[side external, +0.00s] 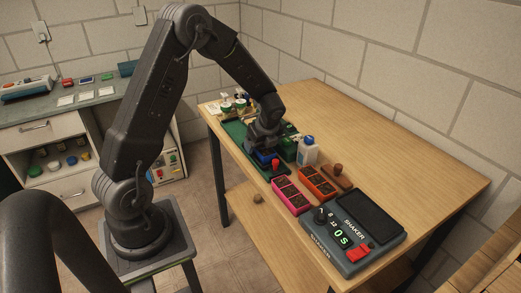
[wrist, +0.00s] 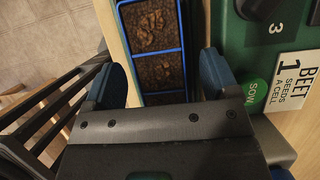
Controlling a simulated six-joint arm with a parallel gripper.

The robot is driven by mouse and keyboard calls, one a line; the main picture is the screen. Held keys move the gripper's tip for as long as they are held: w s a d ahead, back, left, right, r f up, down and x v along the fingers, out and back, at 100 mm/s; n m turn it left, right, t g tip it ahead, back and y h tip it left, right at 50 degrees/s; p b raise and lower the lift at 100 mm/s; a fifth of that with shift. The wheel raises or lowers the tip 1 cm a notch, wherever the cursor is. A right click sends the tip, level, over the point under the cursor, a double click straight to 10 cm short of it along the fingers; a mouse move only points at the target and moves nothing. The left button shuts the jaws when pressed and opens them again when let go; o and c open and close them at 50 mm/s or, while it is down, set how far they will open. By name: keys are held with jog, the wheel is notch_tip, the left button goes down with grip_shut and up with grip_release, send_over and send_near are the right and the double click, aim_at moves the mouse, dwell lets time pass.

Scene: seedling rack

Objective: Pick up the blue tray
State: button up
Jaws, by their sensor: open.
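The blue tray (wrist: 183,60) shows in the wrist view as a blue frame around cells of dark soil. It lies between the two blue-tipped fingers of my gripper (wrist: 164,75). The left finger is close to the tray's left edge; there is a gap between the tray and the right finger. In the side view, my gripper (side external: 263,146) is directly over the blue tray (side external: 266,157), pointing down, and hides much of it. My gripper is open and holds nothing. I cannot tell its exact height above the table.
A pink tray (side external: 291,195), an orange-red tray (side external: 318,183), a red-knobbed tool (side external: 275,165), a white bottle (side external: 307,153) and a brown-handled item (side external: 338,177) stand close by. A shaker (side external: 352,235) is nearer. A green box (wrist: 238,40) borders the right finger. The table's right side is clear.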

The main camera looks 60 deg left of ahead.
jog(key=c, duration=1)
jog(key=shift+c, duration=0.3)
